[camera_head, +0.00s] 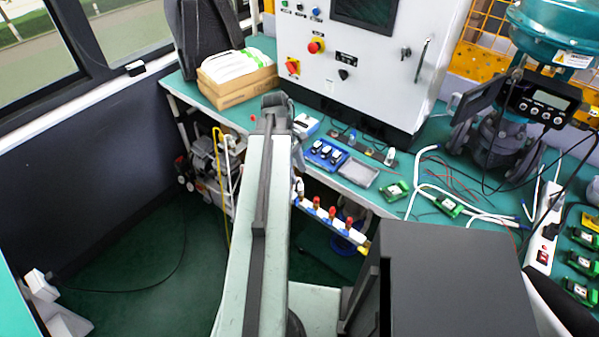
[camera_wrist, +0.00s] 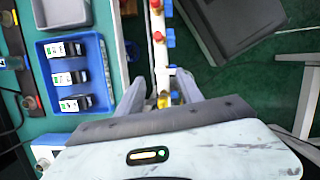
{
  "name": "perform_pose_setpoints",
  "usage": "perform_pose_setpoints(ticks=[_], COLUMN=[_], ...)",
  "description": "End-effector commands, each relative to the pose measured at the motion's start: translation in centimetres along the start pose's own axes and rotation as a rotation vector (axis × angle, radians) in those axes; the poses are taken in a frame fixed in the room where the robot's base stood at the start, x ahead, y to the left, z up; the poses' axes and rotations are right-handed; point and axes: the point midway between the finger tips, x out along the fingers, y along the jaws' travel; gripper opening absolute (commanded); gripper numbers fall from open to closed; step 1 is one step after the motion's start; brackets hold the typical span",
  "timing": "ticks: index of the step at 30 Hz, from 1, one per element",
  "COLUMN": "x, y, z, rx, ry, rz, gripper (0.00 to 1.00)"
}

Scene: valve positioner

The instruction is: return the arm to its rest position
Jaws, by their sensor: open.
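My arm (camera_head: 262,215) stretches forward from the bottom of the head view towards the bench, and its dark far end (camera_head: 277,108) is in front of the control cabinet. My gripper (camera_wrist: 158,90) shows in the wrist view with its two grey fingers apart and nothing visibly held.
The green bench (camera_head: 400,212) carries a blue tray (camera_head: 314,157) of modules, a grey tray (camera_head: 358,172) and loose cables. The grey cabinet (camera_head: 375,65) and teal valve actuator (camera_head: 552,35) stand behind. A dark box (camera_head: 455,275) is close at right. Floor (camera_head: 150,270) at left looks mostly clear.

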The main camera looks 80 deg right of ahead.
Motion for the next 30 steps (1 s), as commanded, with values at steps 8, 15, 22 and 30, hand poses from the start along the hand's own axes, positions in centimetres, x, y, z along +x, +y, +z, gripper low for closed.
perform_pose_setpoints(ticks=[8,15,22,30], x=[-1.5,-2.1,-6.2,-9.9], y=[0.0,-0.9,-10.9,-31.4], z=[0.0,-1.6,-14.4,-25.6], rx=[0.000,-0.035,-0.341,-0.722], ry=[0.000,0.000,0.001,0.041], rz=[0.000,0.009,0.093,0.186], gripper=[0.43,0.43,0.43,0.43])
